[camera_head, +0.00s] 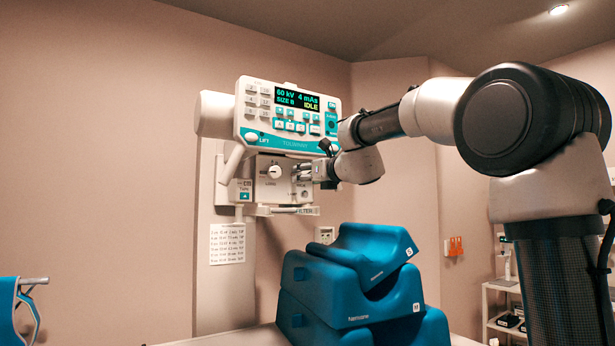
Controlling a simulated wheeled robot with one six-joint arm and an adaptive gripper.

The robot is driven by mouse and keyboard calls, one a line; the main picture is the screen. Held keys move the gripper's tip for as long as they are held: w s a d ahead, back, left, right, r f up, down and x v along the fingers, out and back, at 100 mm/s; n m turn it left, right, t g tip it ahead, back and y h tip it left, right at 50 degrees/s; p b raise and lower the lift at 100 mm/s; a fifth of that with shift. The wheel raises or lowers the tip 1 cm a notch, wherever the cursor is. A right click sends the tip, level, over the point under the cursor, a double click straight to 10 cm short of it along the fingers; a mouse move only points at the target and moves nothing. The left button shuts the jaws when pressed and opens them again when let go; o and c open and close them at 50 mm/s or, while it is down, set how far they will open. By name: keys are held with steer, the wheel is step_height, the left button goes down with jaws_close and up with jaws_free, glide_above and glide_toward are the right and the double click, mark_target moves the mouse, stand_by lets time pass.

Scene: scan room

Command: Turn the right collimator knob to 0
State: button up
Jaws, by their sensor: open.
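The collimator box (266,189) is below the control panel (288,115) of the X-ray head. Its front carries a white left knob (274,171) with a dial around it. My gripper (303,173) is at the right part of the box front, seen from the side, with its fingers pointing left. It is open. The right knob is hidden or cannot be made out behind the fingers, so its setting cannot be read. I cannot tell whether the fingers touch it. A small round fitting (305,193) shows just below the gripper.
Blue positioning cushions (350,285) are stacked on the table below the arm. A printed chart (227,243) hangs under the head at left. A shelf (497,318) stands at far right. The wall area left of the head is free.

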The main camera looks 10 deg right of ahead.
steer(key=shift+w, duration=0.15)
steer(key=c, duration=1)
steer(key=shift+n, duration=0.3)
steer(key=shift+r+n, duration=0.15)
steer(key=shift+n, duration=14.45)
